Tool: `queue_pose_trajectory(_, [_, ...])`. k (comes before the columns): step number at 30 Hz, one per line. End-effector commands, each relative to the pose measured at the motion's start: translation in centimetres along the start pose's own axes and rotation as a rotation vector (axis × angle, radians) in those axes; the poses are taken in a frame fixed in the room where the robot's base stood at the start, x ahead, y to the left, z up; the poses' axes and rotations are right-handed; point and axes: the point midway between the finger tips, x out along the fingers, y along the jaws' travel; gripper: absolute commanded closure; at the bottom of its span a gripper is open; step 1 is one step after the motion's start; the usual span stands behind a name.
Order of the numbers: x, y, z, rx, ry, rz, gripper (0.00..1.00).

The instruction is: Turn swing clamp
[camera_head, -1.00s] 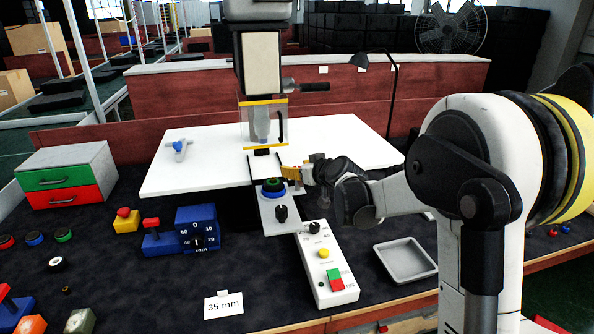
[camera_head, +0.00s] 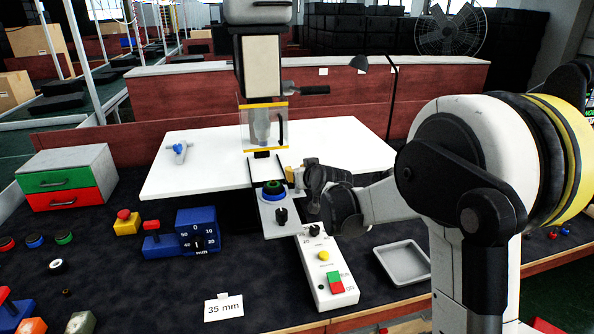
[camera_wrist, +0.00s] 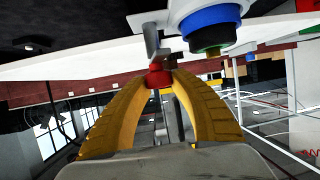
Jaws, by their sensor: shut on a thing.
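My gripper (camera_head: 289,172) is at the right side of the small grey fixture plate (camera_head: 272,224) under the drill press. In the wrist view its yellow fingers (camera_wrist: 158,80) are closed around a red knob (camera_wrist: 157,75), which I take to be the swing clamp's end. A grey metal clamp bracket (camera_wrist: 152,38) adjoins the knob. In the head view the gripper mostly hides the clamp. Next to it, a round part with a blue ring and green top (camera_head: 273,188) sits on the fixture; it also shows in the wrist view (camera_wrist: 208,22), close beside the clamp.
The drill press (camera_head: 262,65) with its clear guard stands just behind, over a white table (camera_head: 340,140). A control box with buttons (camera_head: 328,270) lies in front, a grey tray (camera_head: 403,262) to its right. A blue dial block (camera_head: 197,230) stands to the left.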

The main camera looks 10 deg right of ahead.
Motion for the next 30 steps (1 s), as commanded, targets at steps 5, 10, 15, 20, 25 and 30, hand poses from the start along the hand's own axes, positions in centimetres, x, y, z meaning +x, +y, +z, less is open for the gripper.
queue_pose_trajectory(5, [-0.02, -0.24, -0.05, 0.036, 0.000, 0.099, 1.00])
queue_pose_trajectory(10, [-0.02, -0.27, -0.02, 0.079, -0.002, 0.201, 1.00])
queue_pose_trajectory(15, [0.01, -0.20, -0.02, 0.124, -0.002, 0.309, 1.00])
queue_pose_trajectory(20, [0.03, -0.20, -0.04, 0.173, -0.001, 0.425, 1.00])
queue_pose_trajectory(25, [0.00, -0.15, -0.05, 0.236, -0.001, 0.576, 1.00])
queue_pose_trajectory(30, [0.01, -0.06, -0.05, 0.301, 0.000, 0.726, 1.00])
